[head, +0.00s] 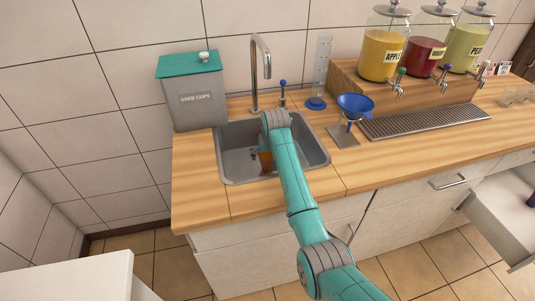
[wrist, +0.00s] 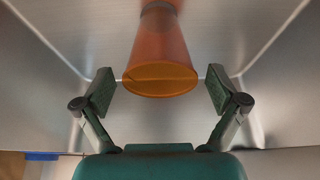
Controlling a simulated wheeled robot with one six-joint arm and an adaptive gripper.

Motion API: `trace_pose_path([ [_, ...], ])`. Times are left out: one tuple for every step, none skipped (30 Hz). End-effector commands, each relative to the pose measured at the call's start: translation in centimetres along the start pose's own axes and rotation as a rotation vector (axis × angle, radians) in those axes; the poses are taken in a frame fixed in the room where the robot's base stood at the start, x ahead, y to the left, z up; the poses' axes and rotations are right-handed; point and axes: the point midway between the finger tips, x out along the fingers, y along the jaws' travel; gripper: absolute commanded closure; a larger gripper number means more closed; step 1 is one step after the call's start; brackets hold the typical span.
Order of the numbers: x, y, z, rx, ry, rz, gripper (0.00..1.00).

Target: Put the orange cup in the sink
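The orange cup (wrist: 160,60) is in the sink basin, between and just beyond my gripper's fingers in the wrist view. Its round end faces the camera, and there is a clear gap on each side of it. In the head view the cup (head: 265,161) shows partly behind my arm, inside the grey sink (head: 236,172). My gripper (wrist: 160,92) is open, with its two pads spread wide and not touching the cup. In the head view the gripper is hidden by my arm.
A faucet (head: 255,75) rises behind the sink. A grey used-cups bin (head: 193,100) stands on the left. A blue funnel (head: 354,106) on a stand is right of the sink. Juice dispensers (head: 382,53) stand at the back right. An open drawer (head: 500,215) juts out on the right.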

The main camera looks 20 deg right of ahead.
Motion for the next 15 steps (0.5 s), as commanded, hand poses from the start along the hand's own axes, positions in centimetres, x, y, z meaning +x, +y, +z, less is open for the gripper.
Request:
trace_pose_path([
  [0.0, 0.0, 0.0, 0.0, 0.0, 0.0, 0.04],
  [0.0, 0.0, 0.0, 0.0, 0.0, 0.0, 0.04],
  [0.0, 0.0, 0.0, 0.0, 0.0, 0.0, 0.04],
  [0.0, 0.0, 0.0, 0.0, 0.0, 0.0, 0.04],
  [0.0, 0.0, 0.0, 0.0, 0.0, 0.0, 0.04],
  [-0.1, 0.0, -0.1, 0.0, 0.001, 0.0, 0.04],
  [-0.2, 0.0, -0.1, 0.0, 0.001, 0.0, 0.04],
  [-0.3, 0.0, -0.2, 0.0, 0.002, 0.0, 0.04],
  [-0.7, 0.0, -0.2, 0.0, 0.003, 0.0, 0.04],
  [-1.0, 0.0, -0.2, 0.0, 0.003, 0.0, 0.04],
  [-1.3, 0.0, -0.2, 0.0, 0.002, 0.0, 0.04],
  [-1.9, 0.0, -0.2, 0.0, 0.004, 0.0, 0.04],
  [-2.4, 0.0, -0.2, 0.0, 0.004, 0.0, 0.04],
  [-2.9, 0.0, -0.1, 0.0, 0.004, 0.0, 0.04],
  [-3.7, 0.0, -0.2, 0.0, 0.004, 0.0, 0.04],
])
